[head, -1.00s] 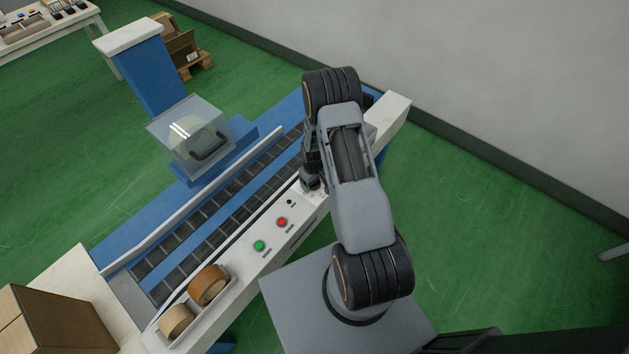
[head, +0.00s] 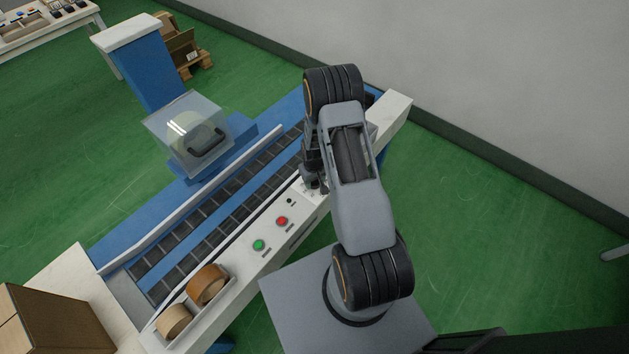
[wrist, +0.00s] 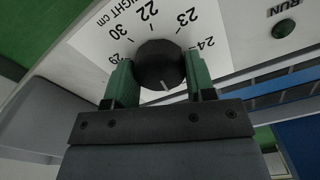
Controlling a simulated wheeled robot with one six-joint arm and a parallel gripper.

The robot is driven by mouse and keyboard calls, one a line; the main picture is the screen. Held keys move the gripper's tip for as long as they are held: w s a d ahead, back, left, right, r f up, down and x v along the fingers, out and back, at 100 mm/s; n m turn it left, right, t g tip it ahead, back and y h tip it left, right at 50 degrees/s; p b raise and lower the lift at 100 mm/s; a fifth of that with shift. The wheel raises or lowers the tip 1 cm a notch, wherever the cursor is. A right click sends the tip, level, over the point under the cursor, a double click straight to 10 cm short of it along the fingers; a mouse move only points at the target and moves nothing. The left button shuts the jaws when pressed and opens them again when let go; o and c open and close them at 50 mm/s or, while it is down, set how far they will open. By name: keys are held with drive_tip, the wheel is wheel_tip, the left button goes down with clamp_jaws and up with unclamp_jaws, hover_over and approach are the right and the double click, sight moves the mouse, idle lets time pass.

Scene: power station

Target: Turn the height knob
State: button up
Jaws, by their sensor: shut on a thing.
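The height knob (wrist: 160,65) is a round black knob with a pale pointer line, in the wrist view. It sits on a white dial plate (wrist: 108,35) printed with "HEIGHT cm" and numbers such as 22, 23, 24, 29 and 30. My gripper (wrist: 160,80) has one green finger on each side of the knob and is shut on it. The pointer line faces down towards the gripper's body. In the head view my gripper (head: 313,182) is over the white control panel (head: 240,278), and my arm hides the knob there.
A green button (head: 259,245) and a red button (head: 282,221) are on the panel, below left of my gripper. Two tape rolls (head: 208,284) lie in a tray at its near end. A roller conveyor (head: 215,222) runs alongside, with a clear-covered unit (head: 190,130) behind it.

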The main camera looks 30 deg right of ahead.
drive_tip(key=m+b, duration=0.2)
drive_tip(key=m, duration=0.1)
drive_tip(key=shift+f+m, duration=0.1)
drive_tip(key=shift+m, duration=0.3)
drive_tip(key=m+b, duration=0.1)
drive_tip(key=m, duration=0.2)
drive_tip(key=m+b, duration=0.2)
drive_tip(key=m, duration=0.4)
drive_tip(key=shift+m, duration=0.4)
drive_tip(key=shift+b, duration=0.3)
drive_tip(key=o, duration=0.7)
drive_tip(key=shift+o, duration=1.2)
drive_tip(key=shift+r, duration=0.2)
wheel_tip(320, 180, up, 14)
drive_tip(key=p, duration=0.1)
drive_tip(key=shift+f, duration=0.15)
